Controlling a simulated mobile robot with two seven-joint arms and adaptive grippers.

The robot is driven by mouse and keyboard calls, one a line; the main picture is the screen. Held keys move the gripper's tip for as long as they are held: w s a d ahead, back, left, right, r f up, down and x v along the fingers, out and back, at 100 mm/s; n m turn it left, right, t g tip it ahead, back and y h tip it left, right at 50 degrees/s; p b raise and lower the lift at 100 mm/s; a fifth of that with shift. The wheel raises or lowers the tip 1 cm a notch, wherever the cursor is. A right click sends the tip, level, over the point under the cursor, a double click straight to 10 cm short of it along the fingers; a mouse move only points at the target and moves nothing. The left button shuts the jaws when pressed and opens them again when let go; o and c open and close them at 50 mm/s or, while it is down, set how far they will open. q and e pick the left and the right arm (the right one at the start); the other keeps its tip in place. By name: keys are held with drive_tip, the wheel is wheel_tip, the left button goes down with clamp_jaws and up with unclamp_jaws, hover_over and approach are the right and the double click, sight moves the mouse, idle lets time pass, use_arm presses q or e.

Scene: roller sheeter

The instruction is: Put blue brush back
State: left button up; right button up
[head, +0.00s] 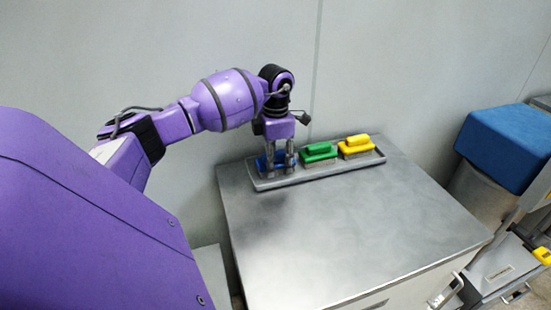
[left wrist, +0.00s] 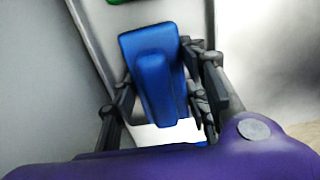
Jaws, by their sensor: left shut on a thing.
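The blue brush (head: 263,163) is at the left end of a long grey tray (head: 315,173), at the back of the metal table. My left gripper (head: 279,165) points down over it and is shut on it, hiding part of it. In the left wrist view the blue brush (left wrist: 155,75) shows its raised handle between the fingers of my left gripper (left wrist: 160,105). I cannot tell whether the brush rests on the tray or is just above it. My right gripper is not in view.
A green brush (head: 319,152) and a yellow brush (head: 356,146) sit in the tray to the right. The metal table top (head: 340,228) in front is clear. A wall stands close behind. A blue box-like thing (head: 505,146) is at the right.

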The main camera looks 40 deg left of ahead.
sight(276, 152)
use_arm(q)
drive_tip(key=shift+f, duration=0.15)
drive_tip(key=o, duration=1.1)
wheel_tip(276, 152, up, 12)
drive_tip(key=shift+r+b, duration=0.25)
drive_tip(key=shift+b, duration=0.2)
